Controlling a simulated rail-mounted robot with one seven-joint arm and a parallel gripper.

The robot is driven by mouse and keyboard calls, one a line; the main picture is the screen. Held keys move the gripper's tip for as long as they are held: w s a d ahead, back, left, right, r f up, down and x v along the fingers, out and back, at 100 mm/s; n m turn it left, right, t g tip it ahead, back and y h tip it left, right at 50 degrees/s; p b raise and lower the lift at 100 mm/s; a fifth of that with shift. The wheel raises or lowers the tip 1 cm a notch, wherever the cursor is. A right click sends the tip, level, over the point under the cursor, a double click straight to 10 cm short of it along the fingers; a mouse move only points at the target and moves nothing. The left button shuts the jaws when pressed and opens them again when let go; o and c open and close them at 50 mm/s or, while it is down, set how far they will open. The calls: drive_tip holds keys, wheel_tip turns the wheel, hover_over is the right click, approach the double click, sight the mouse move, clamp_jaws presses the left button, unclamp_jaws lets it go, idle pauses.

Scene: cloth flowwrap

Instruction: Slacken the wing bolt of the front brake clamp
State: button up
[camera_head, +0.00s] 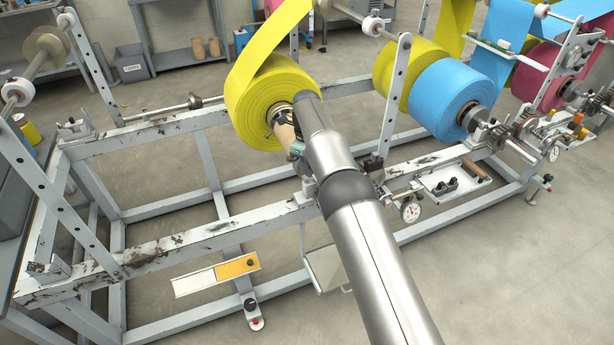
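A large yellow roll (254,92) sits on a shaft at the front of the steel frame, with its yellow web rising to the top. Its core and shaft end are partly covered by my arm. A small greenish part (296,149) shows beside the arm below the core; I cannot tell if it belongs to the front brake clamp. The wing bolt cannot be made out. My arm reaches up from the lower right, and its end is right at the roll's core. My gripper's fingers are hidden behind the arm, so their opening and contact do not show.
A blue roll (450,97) and a second yellow roll (404,66) stand to the right on the frame. A round gauge (410,211) hangs from the front rail, close right of my arm. A small tray (455,181) is further right. The floor in front is clear.

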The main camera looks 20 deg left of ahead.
sight(308, 179)
drive_tip(key=shift+f, duration=2.1)
clamp_jaws()
